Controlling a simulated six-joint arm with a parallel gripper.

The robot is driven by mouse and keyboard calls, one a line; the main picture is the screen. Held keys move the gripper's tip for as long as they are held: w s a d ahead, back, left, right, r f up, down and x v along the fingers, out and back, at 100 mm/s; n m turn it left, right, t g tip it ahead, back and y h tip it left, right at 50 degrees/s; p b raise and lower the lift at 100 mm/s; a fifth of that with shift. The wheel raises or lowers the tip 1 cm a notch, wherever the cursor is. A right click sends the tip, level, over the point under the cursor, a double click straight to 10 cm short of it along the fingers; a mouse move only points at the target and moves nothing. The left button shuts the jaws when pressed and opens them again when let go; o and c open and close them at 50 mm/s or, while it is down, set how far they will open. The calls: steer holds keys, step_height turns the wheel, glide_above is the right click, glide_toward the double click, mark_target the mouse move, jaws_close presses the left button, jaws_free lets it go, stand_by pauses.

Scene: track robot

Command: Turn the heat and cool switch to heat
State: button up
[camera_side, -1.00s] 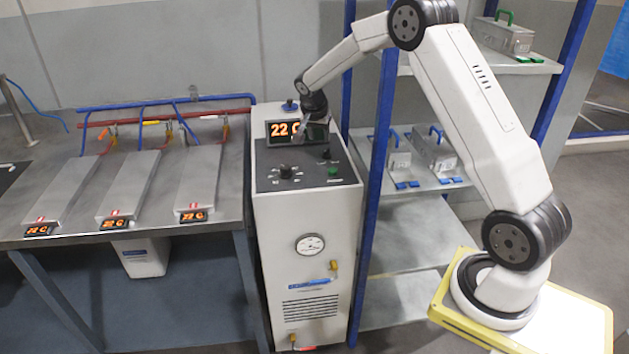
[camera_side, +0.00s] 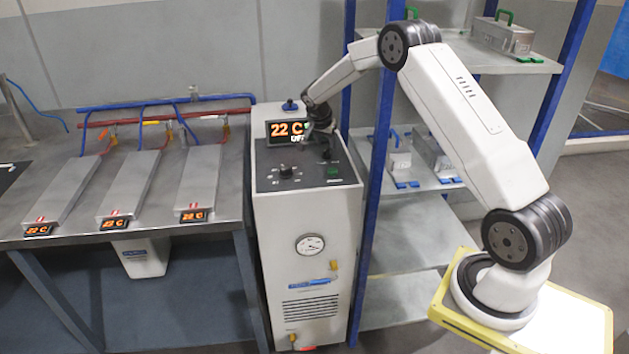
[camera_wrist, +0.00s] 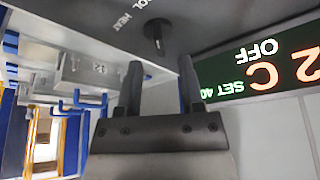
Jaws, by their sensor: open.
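The heat and cool switch is a small black knob (camera_wrist: 157,32) on the dark control panel. It is seen upside down in the wrist view, with the label HEAT and part of COOL beside it. In the side view the switch (camera_side: 326,157) is at the back right of the panel, partly hidden by my gripper. My gripper (camera_wrist: 160,63) is open, with its two black fingers apart and nothing between them. The knob lies just beyond the gap between the fingertips, apparently apart from them. My gripper (camera_side: 320,138) hangs over the panel in the side view.
The display (camera_side: 287,130) behind the panel reads 22 C and OFF; the right finger looks close to it in the wrist view. A dial (camera_side: 285,170) and a green button (camera_side: 333,171) are also on the panel. A blue-framed shelf (camera_side: 352,100) stands to the right.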

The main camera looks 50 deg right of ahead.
mark_target(327, 149)
steer(key=shift+x, duration=1.6)
jaws_close()
